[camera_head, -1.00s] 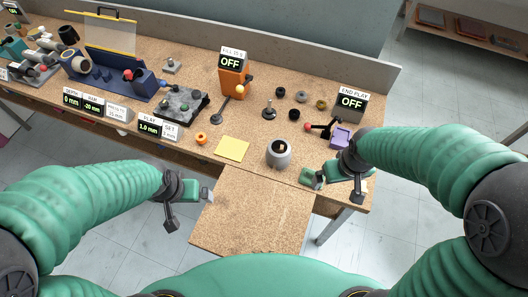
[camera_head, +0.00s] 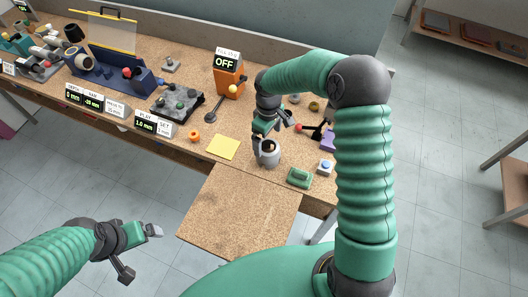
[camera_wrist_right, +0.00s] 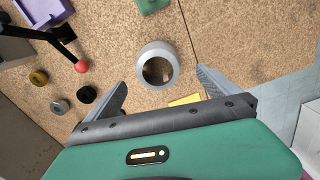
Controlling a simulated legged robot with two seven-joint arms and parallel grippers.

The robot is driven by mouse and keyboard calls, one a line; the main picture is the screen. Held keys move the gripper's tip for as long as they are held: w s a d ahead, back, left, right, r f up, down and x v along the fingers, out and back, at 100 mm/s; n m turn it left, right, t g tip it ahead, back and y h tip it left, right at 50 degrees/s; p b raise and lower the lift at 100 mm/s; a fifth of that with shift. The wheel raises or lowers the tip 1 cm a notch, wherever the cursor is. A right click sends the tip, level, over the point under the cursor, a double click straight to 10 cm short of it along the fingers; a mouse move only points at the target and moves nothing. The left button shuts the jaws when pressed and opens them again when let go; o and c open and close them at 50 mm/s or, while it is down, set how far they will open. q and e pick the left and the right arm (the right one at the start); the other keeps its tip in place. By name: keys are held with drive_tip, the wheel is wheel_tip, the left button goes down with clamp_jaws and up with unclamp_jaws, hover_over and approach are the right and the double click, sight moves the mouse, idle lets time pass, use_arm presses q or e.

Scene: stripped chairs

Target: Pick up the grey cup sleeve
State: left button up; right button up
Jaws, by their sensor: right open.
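The grey cup sleeve (camera_head: 269,158) is a short, round, hollow piece standing upright on the cork table, near its front edge. In the right wrist view the sleeve (camera_wrist_right: 143,68) shows from above as a pale grey ring with a brown and dark inside. My right gripper (camera_head: 266,133) is over the sleeve from behind. In the wrist view my right gripper (camera_wrist_right: 163,85) is open, its two fingers spread wide, with the sleeve just beyond the tips and nothing between them. My left gripper (camera_head: 150,231) hangs empty left of the table's front extension; its finger gap is unclear.
A yellow note (camera_head: 223,147) lies left of the sleeve. A green block (camera_head: 299,177) and a blue-topped button (camera_head: 325,167) are to its right. A red-knobbed lever (camera_wrist_right: 81,66) and small dark rings stand close by. The front board (camera_head: 235,213) is clear.

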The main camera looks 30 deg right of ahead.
approach(268, 153)
drive_tip(key=shift+s+a+f, duration=0.25)
drive_tip(key=shift+s+f, duration=0.25)
drive_tip(key=shift+s, duration=0.05)
drive_tip(key=shift+s+a+f, duration=0.25)
drive_tip(key=shift+s+f, duration=0.25)
drive_tip(key=shift+s, duration=0.05)
drive_tip(key=f, duration=0.3)
drive_tip(key=f+p, duration=0.1)
drive_tip(key=shift+w+f, duration=0.25)
drive_tip(key=shift+f, duration=0.1)
drive_tip(key=c, duration=1.4)
drive_tip(key=shift+c, duration=0.2)
drive_tip(key=shift+r, duration=0.15)
